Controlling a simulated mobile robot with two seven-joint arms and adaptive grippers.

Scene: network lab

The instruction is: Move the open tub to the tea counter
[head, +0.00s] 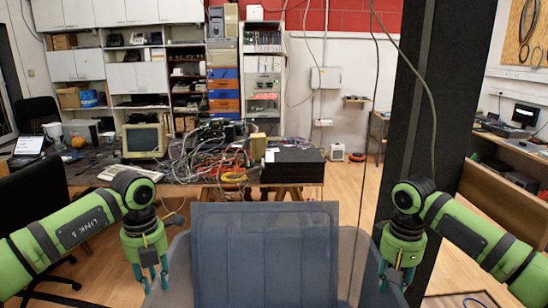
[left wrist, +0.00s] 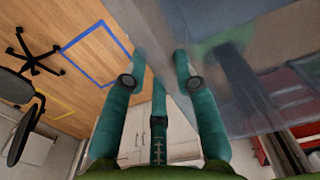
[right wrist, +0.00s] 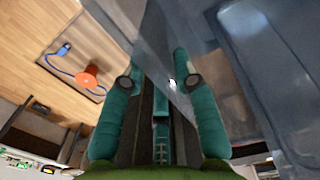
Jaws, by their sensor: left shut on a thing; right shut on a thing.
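The open tub (head: 265,250) is a large blue-grey, partly see-through container in front of me in the head view. My left gripper (head: 152,278) is shut on its left side and my right gripper (head: 396,276) is shut on its right side. In the left wrist view the tub wall (left wrist: 235,95) runs between the fingers of my left gripper (left wrist: 157,78). In the right wrist view the tub (right wrist: 275,60) fills the right side, its edge between the fingers of my right gripper (right wrist: 160,80). The tub's base is out of view. I cannot tell which surface is the tea counter.
A cluttered table (head: 210,180) with a monitor (head: 144,140), cables and a black box (head: 293,165) stands ahead. A dark pillar (head: 430,130) rises close to my right arm. A wooden desk (head: 500,190) is at right; a black chair (head: 30,215) is at left. Bare floor shows beyond the tub.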

